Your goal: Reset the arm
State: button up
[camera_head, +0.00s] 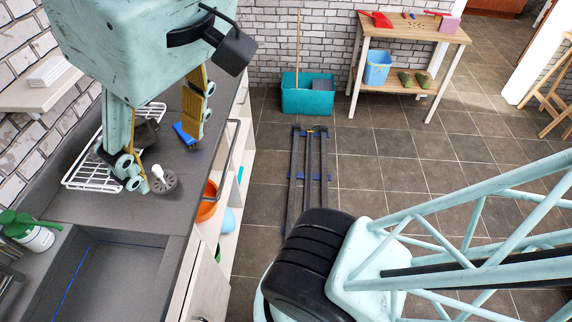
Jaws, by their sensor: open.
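My gripper (163,160) hangs over the grey counter (100,207) at the left of the head view, pointing down. Its two fingers are spread apart with nothing held between them. The far finger hangs by a blue item (184,134) on the counter. The near finger is close to a white dish rack (88,180) and a grey round scrubber with a white handle (166,183). I cannot tell whether the fingers touch any of these. My gripper body hides part of the counter and wall behind.
A sink (105,275) and a green-lidded jar (32,236) are at lower left. Below the counter are open shelves with an orange bowl (208,205). Floor rails lead to a teal bin (307,97). A wooden table (410,30) stands at the back.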

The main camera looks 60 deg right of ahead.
jog(key=shift+s+f+b, duration=0.15)
jog(key=shift+f+b, duration=1.2)
jog(key=shift+f, duration=0.55)
